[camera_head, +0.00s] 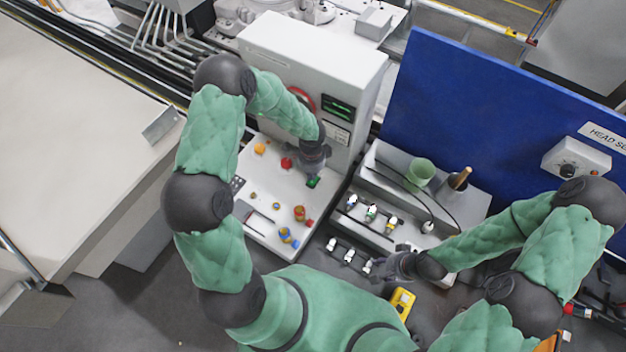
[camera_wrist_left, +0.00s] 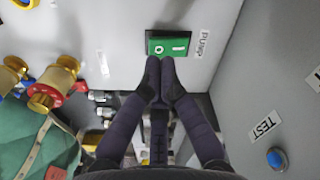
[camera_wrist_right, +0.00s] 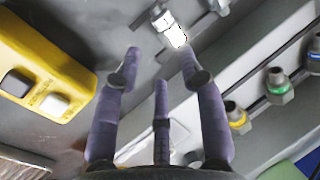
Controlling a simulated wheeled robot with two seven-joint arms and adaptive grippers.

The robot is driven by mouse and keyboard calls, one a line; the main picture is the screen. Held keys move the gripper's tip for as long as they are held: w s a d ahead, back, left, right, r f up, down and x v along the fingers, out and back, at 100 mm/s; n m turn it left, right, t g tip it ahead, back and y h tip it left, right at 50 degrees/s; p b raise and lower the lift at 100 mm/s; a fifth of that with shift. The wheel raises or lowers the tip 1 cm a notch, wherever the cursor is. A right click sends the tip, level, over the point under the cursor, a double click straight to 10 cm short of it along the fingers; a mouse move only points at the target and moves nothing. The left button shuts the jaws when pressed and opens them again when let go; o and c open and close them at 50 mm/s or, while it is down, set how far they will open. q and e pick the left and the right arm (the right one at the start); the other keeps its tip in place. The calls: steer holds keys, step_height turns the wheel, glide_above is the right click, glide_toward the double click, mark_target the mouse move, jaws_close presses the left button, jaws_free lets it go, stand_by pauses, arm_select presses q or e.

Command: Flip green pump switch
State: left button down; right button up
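The green pump switch (camera_wrist_left: 168,46) is a small green rocker with white O and I marks, set in a dark frame beside a "PUMP" label (camera_wrist_left: 201,44) in the left wrist view. In the head view the switch (camera_head: 313,182) shows at the right of the pale control panel. My left gripper (camera_wrist_left: 160,66) has its fingertips together just below the switch's lower edge, near its I side; I cannot tell whether they touch it. My right gripper (camera_wrist_right: 160,52) is open and empty above the grey fittings rack, near a white-capped connector.
The panel (camera_head: 262,217) also carries red, orange and blue knobs. A grey rack (camera_head: 380,240) with connectors, a green cup (camera_head: 419,173) and a yellow device (camera_head: 402,303) lie to the right. A cabinet (camera_head: 312,75) stands behind the panel.

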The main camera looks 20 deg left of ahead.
mark_target(312, 182)
arm_select(q)
steer(key=shift+f+b, duration=1.35)
steer(key=shift+f, duration=0.15)
arm_select(e)
steer(key=shift+f, duration=1.35)
arm_select(q)
steer(key=shift+r, duration=0.1)
steer(key=shift+r+p, duration=2.5)
steer(key=shift+r, duration=1)
arm_select(e)
step_height(312, 182, up, 5)
arm_select(q)
steer(key=shift+f, duration=0.1)
